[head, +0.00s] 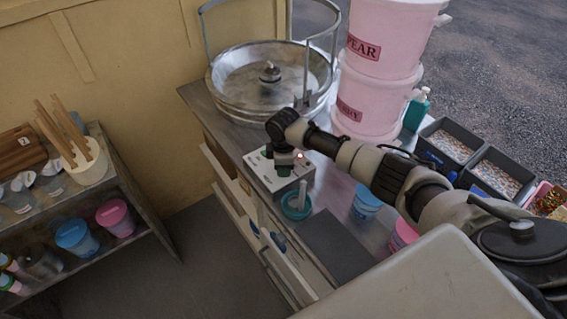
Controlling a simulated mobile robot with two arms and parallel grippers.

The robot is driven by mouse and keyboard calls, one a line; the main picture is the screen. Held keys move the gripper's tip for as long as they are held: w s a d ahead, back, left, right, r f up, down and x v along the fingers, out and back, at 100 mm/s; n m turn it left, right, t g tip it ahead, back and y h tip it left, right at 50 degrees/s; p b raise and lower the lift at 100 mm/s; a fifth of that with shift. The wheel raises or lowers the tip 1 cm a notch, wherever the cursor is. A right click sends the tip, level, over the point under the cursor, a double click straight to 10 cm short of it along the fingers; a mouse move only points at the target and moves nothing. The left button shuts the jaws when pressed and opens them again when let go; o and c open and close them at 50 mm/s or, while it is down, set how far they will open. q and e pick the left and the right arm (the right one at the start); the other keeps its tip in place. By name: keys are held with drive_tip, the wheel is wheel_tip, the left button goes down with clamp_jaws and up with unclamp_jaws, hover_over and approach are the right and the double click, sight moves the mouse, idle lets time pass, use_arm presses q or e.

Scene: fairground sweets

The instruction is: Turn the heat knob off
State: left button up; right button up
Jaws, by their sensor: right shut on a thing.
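A pale control box (267,181) stands on the metal counter, in front of the round floss pan (240,108). A small lamp (300,156) on the box glows orange-red. My right gripper (284,165) points down at the top of the box, at the heat knob. It is shut on the knob, which is mostly hidden by the gripper, so I cannot read its setting. My left gripper is not in view.
Stacked pink tubs (378,95) stand behind my right arm. A teal pot (296,205) with a pale stick stands just in front of the box. Blue (366,203) and pink (402,236) cups are close by on the right. A dark mat (337,245) lies nearer, free of objects.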

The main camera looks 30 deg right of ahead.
drive_tip(key=n, duration=0.4)
drive_tip(key=shift+n, duration=0.3)
drive_tip(key=n, duration=0.4)
drive_tip(key=shift+w+b, duration=0.1)
drive_tip(key=shift+b, duration=0.2)
drive_tip(key=shift+r+n, duration=0.1)
drive_tip(key=shift+n, duration=0.2)
drive_tip(key=o, duration=0.9)
drive_tip(key=shift+o, duration=0.2)
wheel_tip(320, 180, up, 11)
drive_tip(key=b, duration=0.1)
drive_tip(key=shift+s+d+b, duration=0.15)
drive_tip(key=shift+s+b, duration=0.15)
drive_tip(key=shift+b, duration=0.1)
drive_tip(key=shift+f, duration=0.2)
